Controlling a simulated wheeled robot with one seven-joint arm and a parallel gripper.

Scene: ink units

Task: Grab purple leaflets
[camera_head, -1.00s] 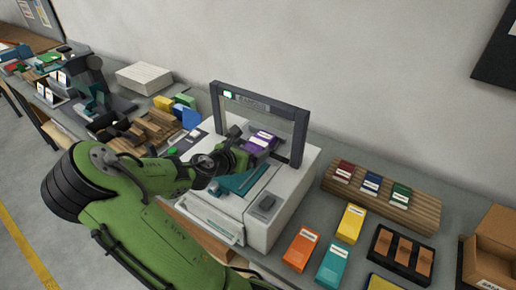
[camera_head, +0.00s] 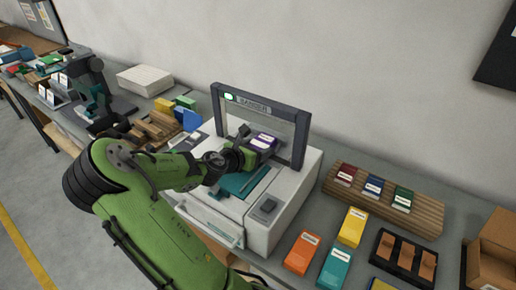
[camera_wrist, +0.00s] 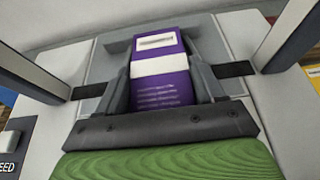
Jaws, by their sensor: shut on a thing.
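The purple leaflets (camera_head: 263,141) are a bundle with a white band around the middle and a white label on top. In the wrist view the purple leaflets (camera_wrist: 160,78) sit between the two fingers of my gripper (camera_wrist: 160,82), which is shut on them. In the head view my gripper (camera_head: 248,146) holds the bundle inside the frame of the white banding machine (camera_head: 286,205), over its top. The frame (camera_head: 300,140) has a lit green lamp at its upper left. I cannot tell whether the bundle touches the machine's surface.
A wooden rack (camera_head: 425,213) with red, blue and green bundles stands to the right. Orange (camera_head: 302,252), teal (camera_head: 335,266) and yellow (camera_head: 352,227) packs lie before it. A black tray (camera_head: 403,255) and a cardboard box (camera_head: 490,258) are at far right. The frame's posts flank my gripper.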

